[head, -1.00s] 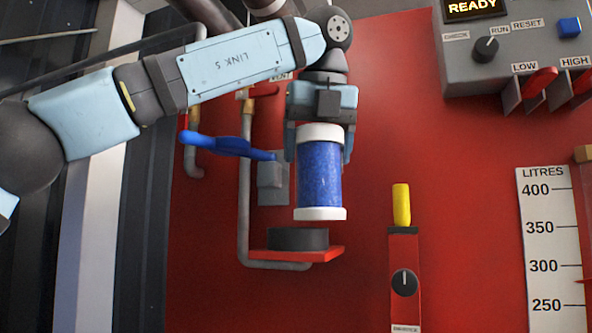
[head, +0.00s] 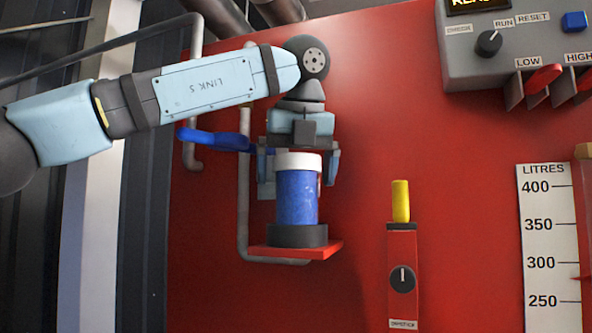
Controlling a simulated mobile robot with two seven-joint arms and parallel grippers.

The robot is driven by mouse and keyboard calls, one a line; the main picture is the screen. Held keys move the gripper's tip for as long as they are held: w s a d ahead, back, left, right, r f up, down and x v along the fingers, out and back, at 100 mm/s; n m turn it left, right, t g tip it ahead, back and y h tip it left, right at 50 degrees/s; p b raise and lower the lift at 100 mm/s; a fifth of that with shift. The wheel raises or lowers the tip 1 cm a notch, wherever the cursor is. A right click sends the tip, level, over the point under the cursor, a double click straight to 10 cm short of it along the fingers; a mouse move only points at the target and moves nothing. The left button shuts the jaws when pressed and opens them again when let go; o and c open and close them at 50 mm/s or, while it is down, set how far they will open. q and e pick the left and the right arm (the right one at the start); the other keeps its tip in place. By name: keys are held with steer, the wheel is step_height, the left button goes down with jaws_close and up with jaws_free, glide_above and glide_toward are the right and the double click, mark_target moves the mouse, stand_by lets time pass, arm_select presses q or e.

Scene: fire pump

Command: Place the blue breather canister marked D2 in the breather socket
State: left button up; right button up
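The blue canister (head: 295,197) with a white top cap stands upright in the head view. Its lower end is inside the dark ring of the breather socket (head: 298,236), which sits on a small red shelf (head: 262,252). The canister's white bottom rim is hidden by the ring. No D2 mark can be read. My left gripper (head: 299,177) is around the canister's upper part, one finger on each side. The fingers are spread, with a narrow gap beside the canister, so it looks open. My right gripper is not in view.
A blue lever (head: 212,138) and a grey pipe (head: 243,200) are just left of the gripper. A red post with a yellow handle (head: 401,202) stands to the right. A grey control box (head: 510,50) is at upper right, above a litres scale (head: 547,250).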

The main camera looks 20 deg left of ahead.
arm_select(q)
steer(key=shift+s+d+r+b, duration=0.15)
steer(key=shift+s+r+b, duration=0.1)
steer(key=shift+r+b, duration=0.25)
steer(key=s+d+b, duration=0.3)
steer(key=s+d, duration=0.2)
steer(key=s, duration=0.5)
steer(key=shift+s+d, duration=0.25)
steer(key=shift+d, duration=0.05)
steer(key=shift+r, duration=0.1)
